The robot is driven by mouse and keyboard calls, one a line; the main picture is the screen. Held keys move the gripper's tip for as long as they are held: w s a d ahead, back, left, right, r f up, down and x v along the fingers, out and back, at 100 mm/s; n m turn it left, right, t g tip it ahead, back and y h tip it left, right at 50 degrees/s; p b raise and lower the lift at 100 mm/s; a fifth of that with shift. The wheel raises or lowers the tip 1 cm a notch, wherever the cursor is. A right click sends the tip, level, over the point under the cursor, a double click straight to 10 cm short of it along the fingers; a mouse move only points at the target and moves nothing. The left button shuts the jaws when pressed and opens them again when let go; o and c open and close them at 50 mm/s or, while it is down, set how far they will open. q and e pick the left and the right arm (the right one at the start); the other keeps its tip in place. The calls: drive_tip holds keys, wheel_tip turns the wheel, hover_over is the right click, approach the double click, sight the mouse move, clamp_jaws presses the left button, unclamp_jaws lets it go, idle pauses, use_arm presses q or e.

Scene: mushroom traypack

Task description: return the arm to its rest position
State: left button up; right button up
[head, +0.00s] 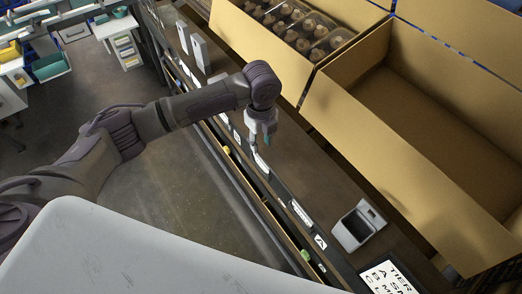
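My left arm comes in from the left and reaches over the edge of the dark shelf. My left gripper (261,143) hangs down at the arm's end, above the shelf's front edge with its label strip. Its fingers are small and partly hidden, so I cannot tell whether they are open or shut. I see nothing held in it. My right gripper is out of view.
A cardboard box with mushroom packs (296,25) stands at the top, and an empty cardboard box (435,140) is at the right. A grey device (357,226) sits on the shelf (300,165). White upright items (200,53) stand further back. Floor at left is open.

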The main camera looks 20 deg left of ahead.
use_arm(q)
wheel_tip(320, 180, up, 4)
drive_tip(key=r, duration=0.1)
drive_tip(key=s+d+f+n+t+h, duration=0.25)
drive_tip(key=s+d+f+n, duration=0.5)
drive_tip(key=s, duration=0.45)
drive_tip(key=s+a+f+n+y, duration=0.2)
drive_tip(key=s+a+n, duration=1.1)
drive_tip(key=n, duration=0.3)
wheel_tip(320, 180, down, 28)
drive_tip(key=s, duration=0.3)
drive_tip(key=s+a+f+g, duration=0.1)
drive_tip(key=s+a+f, duration=0.2)
drive_tip(key=s+f, duration=1)
drive_tip(key=shift+s+f, duration=0.4)
drive_tip(key=shift+s, duration=0.8)
drive_tip(key=shift+g+y, duration=0.25)
